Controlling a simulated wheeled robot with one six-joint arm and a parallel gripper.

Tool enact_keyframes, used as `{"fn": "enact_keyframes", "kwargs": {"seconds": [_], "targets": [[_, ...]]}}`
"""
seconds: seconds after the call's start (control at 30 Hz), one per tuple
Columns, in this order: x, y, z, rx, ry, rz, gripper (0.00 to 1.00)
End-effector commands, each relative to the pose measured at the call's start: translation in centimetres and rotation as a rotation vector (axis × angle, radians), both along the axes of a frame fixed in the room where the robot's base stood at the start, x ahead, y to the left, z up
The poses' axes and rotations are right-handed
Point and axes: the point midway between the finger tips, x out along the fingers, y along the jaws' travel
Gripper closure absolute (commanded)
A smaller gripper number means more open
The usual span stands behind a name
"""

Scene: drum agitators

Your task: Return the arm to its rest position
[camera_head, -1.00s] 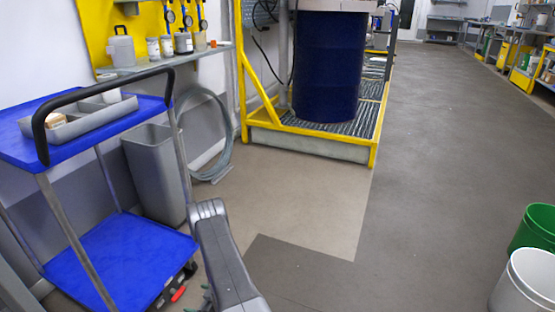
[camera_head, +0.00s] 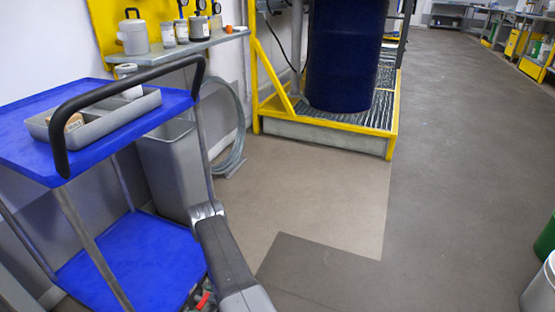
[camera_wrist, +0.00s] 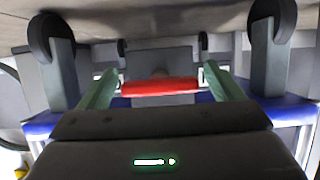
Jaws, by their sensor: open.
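My arm (camera_head: 228,250) reaches down from the bottom edge of the head view, beside the right side of a blue cart. Its end is low near the cart's lower shelf and mostly cut off there. In the wrist view my gripper (camera_wrist: 160,76) has two green fingers spread apart. A red bar (camera_wrist: 160,87) shows between the fingers; I cannot tell whether it touches them. A small red piece (camera_head: 202,300) also shows near the arm's end in the head view.
The blue cart (camera_head: 35,130) with a grey tray (camera_head: 110,118) stands close at left. A grey bin (camera_head: 170,170) is behind it. A blue drum (camera_head: 343,55) stands on a yellow-edged platform (camera_head: 330,140). Buckets (camera_head: 543,285) are at lower right. The floor between is clear.

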Motion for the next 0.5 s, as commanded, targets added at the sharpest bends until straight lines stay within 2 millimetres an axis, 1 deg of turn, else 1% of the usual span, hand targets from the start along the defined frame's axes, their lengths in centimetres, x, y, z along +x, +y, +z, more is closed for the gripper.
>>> {"fn": "enact_keyframes", "kwargs": {"seconds": [0.5], "targets": [[0.26, -0.10, 0.05, 0.137, 0.327, -0.004, 0.13]]}}
